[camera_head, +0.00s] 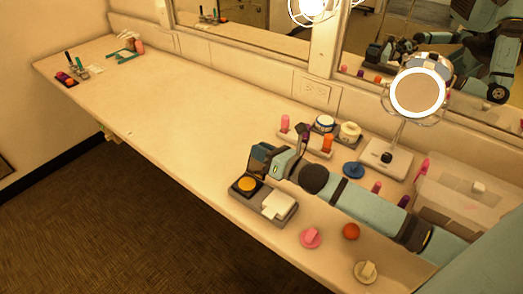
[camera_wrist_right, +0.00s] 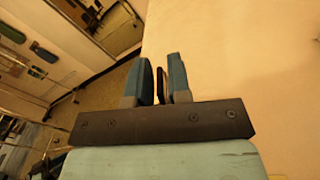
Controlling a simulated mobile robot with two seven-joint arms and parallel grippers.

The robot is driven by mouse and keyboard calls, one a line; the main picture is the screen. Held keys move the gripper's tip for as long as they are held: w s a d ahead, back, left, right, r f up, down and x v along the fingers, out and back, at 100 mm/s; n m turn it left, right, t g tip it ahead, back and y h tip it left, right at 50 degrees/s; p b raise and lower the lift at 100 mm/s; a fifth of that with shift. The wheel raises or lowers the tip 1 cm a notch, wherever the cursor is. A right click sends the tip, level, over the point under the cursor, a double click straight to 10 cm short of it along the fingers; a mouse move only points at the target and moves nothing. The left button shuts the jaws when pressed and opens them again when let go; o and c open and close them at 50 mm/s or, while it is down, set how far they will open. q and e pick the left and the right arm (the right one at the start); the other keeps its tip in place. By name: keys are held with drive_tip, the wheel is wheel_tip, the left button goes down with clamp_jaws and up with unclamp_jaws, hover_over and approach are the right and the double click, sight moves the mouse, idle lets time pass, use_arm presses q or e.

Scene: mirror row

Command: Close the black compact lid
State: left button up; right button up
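The black compact (camera_head: 241,187) lies open on a grey tray (camera_head: 266,214) near the table's front edge, with a yellow-orange pan inside. Its dark lid (camera_head: 259,156) stands up, partly hidden by my right gripper (camera_head: 269,156). My right arm reaches in from the lower right. In the right wrist view, my right gripper (camera_wrist_right: 161,80) has its two fingers a little apart. A thin dark piece (camera_wrist_right: 160,86), apparently the lid edge-on, shows between them with narrow gaps; contact is unclear. My left gripper is in neither view.
A white open case (camera_head: 279,205) sits beside the compact. Pink (camera_head: 311,238), orange (camera_head: 351,231) and cream (camera_head: 367,271) items lie along the front edge. Jars, lipsticks and a lit round mirror (camera_head: 417,93) stand behind my arm. A clear box (camera_head: 463,198) is at right. The table's left middle is clear.

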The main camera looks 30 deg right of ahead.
clamp_jaws()
drive_tip(key=shift+a, duration=0.1)
drive_tip(key=shift+s+a+r+n+p, duration=0.2)
drive_tip(key=shift+a+n+p, duration=0.1)
drive_tip(key=shift+n, duration=0.3)
drive_tip(key=shift+s+a+r+n+p, duration=0.1)
drive_tip(key=shift+a+r+n+p, duration=0.15)
drive_tip(key=shift+n, duration=0.35)
drive_tip(key=a+n, duration=0.1)
drive_tip(key=a+n+p, duration=0.1)
drive_tip(key=shift+s+n, duration=0.35)
drive_tip(key=shift+n, duration=0.05)
drive_tip(key=shift+s+a+n, duration=0.25)
drive_tip(key=shift+a+n, duration=0.3)
drive_tip(key=shift+n, duration=0.35)
